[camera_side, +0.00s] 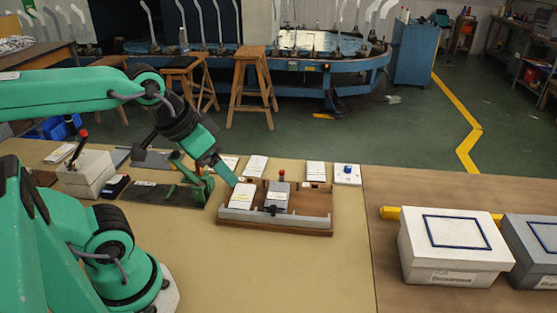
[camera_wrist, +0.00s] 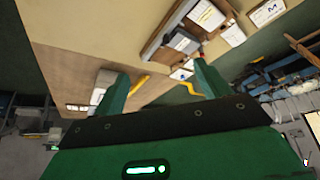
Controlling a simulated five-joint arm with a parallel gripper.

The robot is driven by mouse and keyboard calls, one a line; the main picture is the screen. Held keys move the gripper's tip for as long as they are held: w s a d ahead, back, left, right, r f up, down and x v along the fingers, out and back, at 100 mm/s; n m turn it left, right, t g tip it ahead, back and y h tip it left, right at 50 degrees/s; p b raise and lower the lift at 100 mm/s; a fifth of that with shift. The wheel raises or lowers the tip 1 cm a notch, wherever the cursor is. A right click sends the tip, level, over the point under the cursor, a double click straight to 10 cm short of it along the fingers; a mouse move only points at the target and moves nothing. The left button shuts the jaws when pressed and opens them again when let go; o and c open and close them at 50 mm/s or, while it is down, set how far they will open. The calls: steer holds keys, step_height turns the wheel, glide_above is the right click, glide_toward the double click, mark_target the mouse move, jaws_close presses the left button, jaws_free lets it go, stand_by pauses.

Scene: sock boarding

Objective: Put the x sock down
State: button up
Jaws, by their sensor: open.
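My gripper (camera_side: 226,176) is open, with its tip over the left end of a brown wooden tray (camera_side: 318,232). In the wrist view its two green fingers stand wide apart with nothing between them (camera_wrist: 160,84). A flat white piece with a label (camera_side: 242,195) lies in the tray's left part, just below the fingertip; I cannot tell whether they touch. A grey block with a white top (camera_side: 277,194) stands beside it, and shows in the wrist view too (camera_wrist: 183,42). I cannot make out an x mark on any piece, so which is the x sock is unclear.
A green fixture (camera_side: 199,188) stands left of the tray. Lidded boxes (camera_side: 453,245) stand at the right. The bench's front is clear.

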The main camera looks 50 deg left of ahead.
stand_by(0.4)
steer(key=n+g, duration=0.6)
steer(key=n, duration=0.4)
glide_above(316, 176)
step_height(316, 176, down, 17)
steer(key=shift+r, duration=0.1)
steer(key=shift+f, duration=1.3)
